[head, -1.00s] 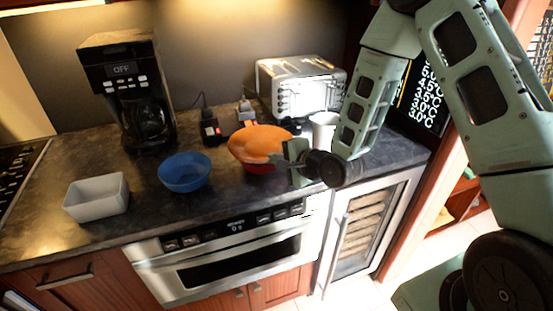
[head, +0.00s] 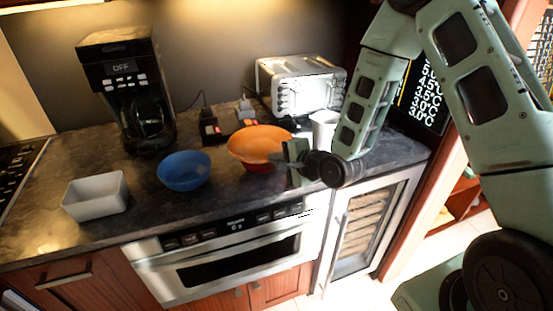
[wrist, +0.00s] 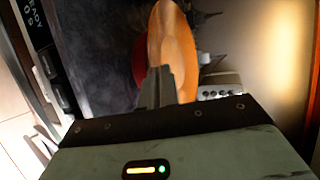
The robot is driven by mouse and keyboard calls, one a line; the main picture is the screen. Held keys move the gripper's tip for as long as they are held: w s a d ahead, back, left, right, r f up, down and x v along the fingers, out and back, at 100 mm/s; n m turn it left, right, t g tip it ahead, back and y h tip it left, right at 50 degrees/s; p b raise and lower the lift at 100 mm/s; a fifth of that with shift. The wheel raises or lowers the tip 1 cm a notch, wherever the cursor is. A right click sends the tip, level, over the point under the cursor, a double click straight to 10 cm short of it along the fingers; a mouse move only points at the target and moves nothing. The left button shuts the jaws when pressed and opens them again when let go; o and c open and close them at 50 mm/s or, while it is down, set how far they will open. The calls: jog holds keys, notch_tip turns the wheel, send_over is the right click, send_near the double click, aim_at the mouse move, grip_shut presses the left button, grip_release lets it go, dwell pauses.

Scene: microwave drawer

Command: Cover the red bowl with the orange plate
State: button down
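The orange plate (head: 258,143) is over the red bowl (head: 257,168) on the counter and hides most of it. Only a small red part shows below the plate's front edge. My gripper (head: 279,158) is at the plate's right front edge. In the wrist view its fingers (wrist: 158,86) are close together at the rim of the orange plate (wrist: 174,50), and look shut on it. The red bowl (wrist: 140,62) shows beside the plate there. Whether the plate touches the bowl's rim all round cannot be told.
A blue bowl (head: 184,171) stands left of the red bowl, and a white rectangular dish (head: 96,194) farther left. A coffee maker (head: 128,90), a toaster (head: 300,86) and a white cup (head: 323,129) stand behind. The microwave drawer (head: 240,253) is below the counter.

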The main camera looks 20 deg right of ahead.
jog(key=shift+f+b, duration=0.35)
dwell(0.5)
jog(key=c, duration=1.6)
grip_release()
jog(key=shift+o, duration=0.2)
jog(key=p+v, duration=1.7)
jog(key=p, duration=0.2)
jog(key=shift+s+r, duration=0.1)
jog(key=shift+s, duration=0.05)
